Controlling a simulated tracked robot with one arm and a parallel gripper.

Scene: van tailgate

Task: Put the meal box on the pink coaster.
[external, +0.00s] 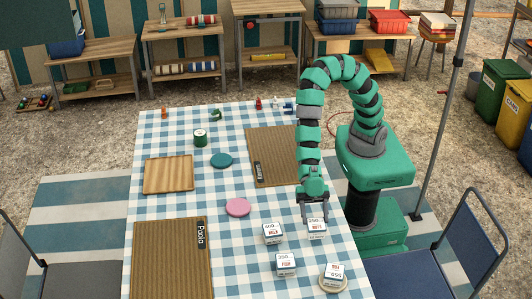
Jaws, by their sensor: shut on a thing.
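The pink coaster (238,207) lies bare on the checked tablecloth, left of my gripper. My gripper (314,218) points down at the right side of the table, shut on a small white box (317,229) with a printed lid. Whether that box touches the cloth or is just above it, I cannot tell. Similar white boxes stand nearby: one to its left (272,233), one nearer the front (285,264), and one (334,272) on a beige round coaster (332,286). The lid print is too small to read surely.
A teal coaster (221,160), a green can (200,138) and a wooden tray (168,174) are on the left and back. Brown mats lie at front left (172,265) and back right (272,145). Small figures stand along the far edge. Cloth around the pink coaster is clear.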

